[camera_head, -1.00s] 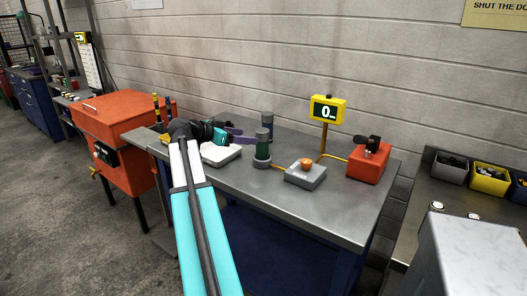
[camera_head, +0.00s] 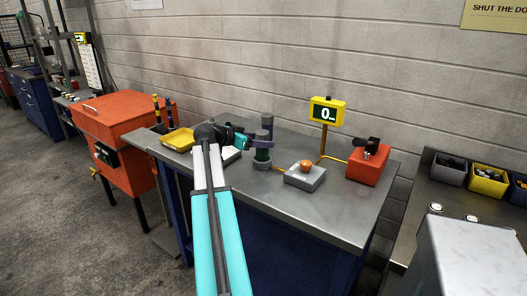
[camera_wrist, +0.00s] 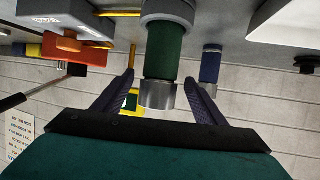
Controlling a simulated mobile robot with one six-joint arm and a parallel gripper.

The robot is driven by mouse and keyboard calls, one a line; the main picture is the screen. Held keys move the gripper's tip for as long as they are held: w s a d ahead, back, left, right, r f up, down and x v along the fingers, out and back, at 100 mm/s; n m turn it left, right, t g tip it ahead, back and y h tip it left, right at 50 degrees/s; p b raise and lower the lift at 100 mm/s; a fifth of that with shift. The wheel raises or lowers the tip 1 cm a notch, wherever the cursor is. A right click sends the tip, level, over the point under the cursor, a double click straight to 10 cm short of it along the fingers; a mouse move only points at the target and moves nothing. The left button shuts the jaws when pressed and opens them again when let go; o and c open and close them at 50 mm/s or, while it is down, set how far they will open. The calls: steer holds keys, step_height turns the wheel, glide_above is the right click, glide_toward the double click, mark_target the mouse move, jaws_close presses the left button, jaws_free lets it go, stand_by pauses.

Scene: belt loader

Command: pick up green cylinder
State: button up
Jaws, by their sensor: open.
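The green cylinder (camera_head: 262,154) stands upright in a round grey base on the grey workbench (camera_head: 330,222). It has a grey metal end, and in the wrist view the green body (camera_wrist: 165,50) shows in the middle, with the bench at the top of the picture. My gripper (camera_head: 257,141) is level with the cylinder's upper part. In the wrist view my two dark fingers (camera_wrist: 161,78) are open, one on each side of the metal end, with gaps to both. Contact with the cylinder does not show.
A blue cylinder (camera_head: 267,122) stands just behind. A grey scale (camera_head: 305,177) with an orange-brown piece, a yellow display (camera_head: 327,111) on a post and a red device (camera_head: 368,164) are to the right. A yellow tray (camera_head: 178,139) and a white item (camera_head: 231,154) are left.

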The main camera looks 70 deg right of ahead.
stand_by(0.3)
steer(key=shift+s+d+f, duration=0.1)
steer(key=shift+s+d, duration=0.25)
steer(key=shift+d, duration=0.1)
steer(key=shift+p+x, duration=0.8)
steer(key=shift+x, duration=1.3)
steer(key=shift+a, duration=0.1)
steer(key=shift+c, duration=0.5)
jaws_close()
